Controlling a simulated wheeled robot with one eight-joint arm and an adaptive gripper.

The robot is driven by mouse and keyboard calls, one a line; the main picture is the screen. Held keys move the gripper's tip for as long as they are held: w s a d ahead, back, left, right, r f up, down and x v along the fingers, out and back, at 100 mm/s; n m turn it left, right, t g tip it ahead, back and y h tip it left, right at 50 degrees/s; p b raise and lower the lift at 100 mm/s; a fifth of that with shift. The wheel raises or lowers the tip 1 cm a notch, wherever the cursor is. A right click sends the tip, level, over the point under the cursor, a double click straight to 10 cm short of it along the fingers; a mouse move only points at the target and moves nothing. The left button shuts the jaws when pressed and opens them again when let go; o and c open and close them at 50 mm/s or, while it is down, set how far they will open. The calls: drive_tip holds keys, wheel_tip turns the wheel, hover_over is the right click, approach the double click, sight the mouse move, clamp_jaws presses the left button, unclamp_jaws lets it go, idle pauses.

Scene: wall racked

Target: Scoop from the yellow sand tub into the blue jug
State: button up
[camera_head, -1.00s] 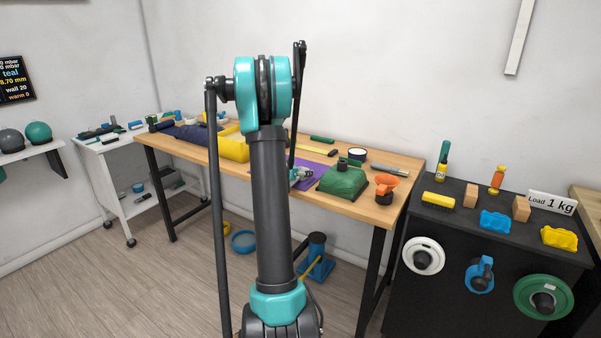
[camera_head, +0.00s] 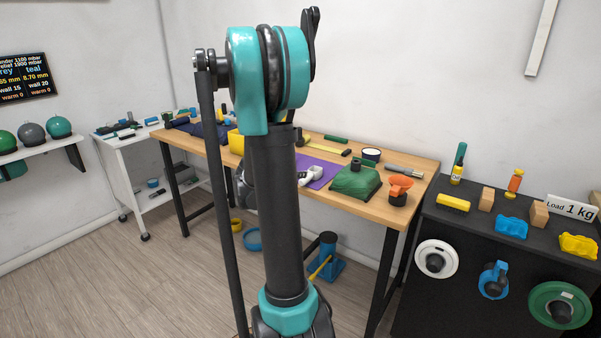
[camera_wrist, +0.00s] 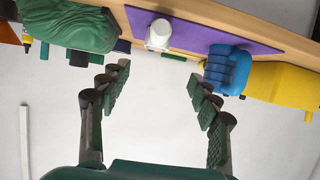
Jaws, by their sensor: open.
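My gripper (camera_wrist: 157,80) is open in the wrist view, with nothing between its fingers. The wrist view is upside down, with the bench at the top. A yellow tub (camera_wrist: 285,84) lies at its right, beside a ribbed blue vessel (camera_wrist: 228,68), likely the blue jug. A small white cup-like thing (camera_wrist: 158,36) stands on the purple mat, beyond the fingertips and apart from them. In the head view the yellow tub (camera_head: 236,142) shows partly left of my arm. My arm hides the blue vessel there. The tub's contents are not visible.
A green bag-like heap (camera_head: 355,181) and an orange funnel (camera_head: 399,185) stand on the bench right of the purple mat (camera_head: 322,178). A black cabinet (camera_head: 446,221) is at the right. A blue pump-like stand (camera_head: 328,262) is on the floor under the bench.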

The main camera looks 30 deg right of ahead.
drive_tip(key=s+a+f+n+y, duration=0.4)
drive_tip(key=s+a, duration=0.3)
drive_tip(key=a, duration=0.3)
drive_tip(key=s+a+f+n+g+y, duration=0.1)
drive_tip(key=s+a+f+n+y, duration=0.3)
drive_tip(key=s+a, duration=0.4)
drive_tip(key=s+a+f+n+y, duration=0.4)
drive_tip(key=s+a, duration=0.4)
drive_tip(key=a, duration=0.5)
drive_tip(key=shift+s+f+n, duration=0.15)
drive_tip(key=shift+f+n, duration=0.3)
drive_tip(key=shift+n, duration=0.05)
